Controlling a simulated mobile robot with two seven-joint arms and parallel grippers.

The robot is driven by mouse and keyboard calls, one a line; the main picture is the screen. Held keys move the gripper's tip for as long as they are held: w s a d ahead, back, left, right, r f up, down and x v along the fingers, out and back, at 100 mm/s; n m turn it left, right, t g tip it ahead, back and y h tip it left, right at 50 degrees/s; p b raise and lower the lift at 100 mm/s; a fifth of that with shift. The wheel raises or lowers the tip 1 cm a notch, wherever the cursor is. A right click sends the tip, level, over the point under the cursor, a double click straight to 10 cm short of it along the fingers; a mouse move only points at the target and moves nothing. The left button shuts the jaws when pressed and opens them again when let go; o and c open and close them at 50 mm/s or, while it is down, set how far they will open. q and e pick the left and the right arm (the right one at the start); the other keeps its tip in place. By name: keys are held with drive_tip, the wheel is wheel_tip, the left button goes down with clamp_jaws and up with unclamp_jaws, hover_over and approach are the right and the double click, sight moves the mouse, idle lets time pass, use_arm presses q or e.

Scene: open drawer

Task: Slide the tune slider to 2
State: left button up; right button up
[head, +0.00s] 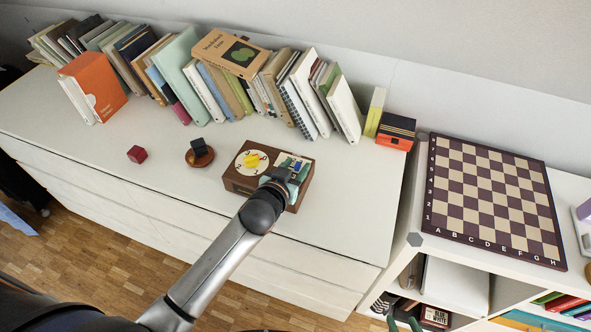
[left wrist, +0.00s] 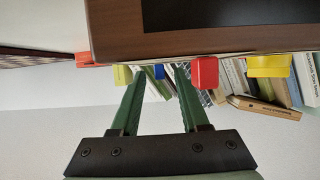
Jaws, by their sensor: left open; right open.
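A brown wooden box (head: 238,184) with a white dial and a yellow knob (head: 251,160) stands on the white cabinet top. My left gripper (head: 283,175) is over the box's right part and hides much of its panel. In the left wrist view, the box's edge (left wrist: 180,44) crosses the top, with a red knob (left wrist: 205,72), the yellow knob (left wrist: 268,66) and a small blue piece (left wrist: 159,72). The green fingers are apart, and the blue piece shows between their tips. I cannot tell the tune slider or its marks. My right gripper's green fingertips (head: 404,322) show at the bottom edge, apart.
A row of books (head: 205,92) lines the back. A chessboard (head: 492,198) lies on the right shelf. The cabinet's front left top is clear.

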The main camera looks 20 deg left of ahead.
use_arm(q)
clamp_jaws()
idle(0.4)
idle(1.1)
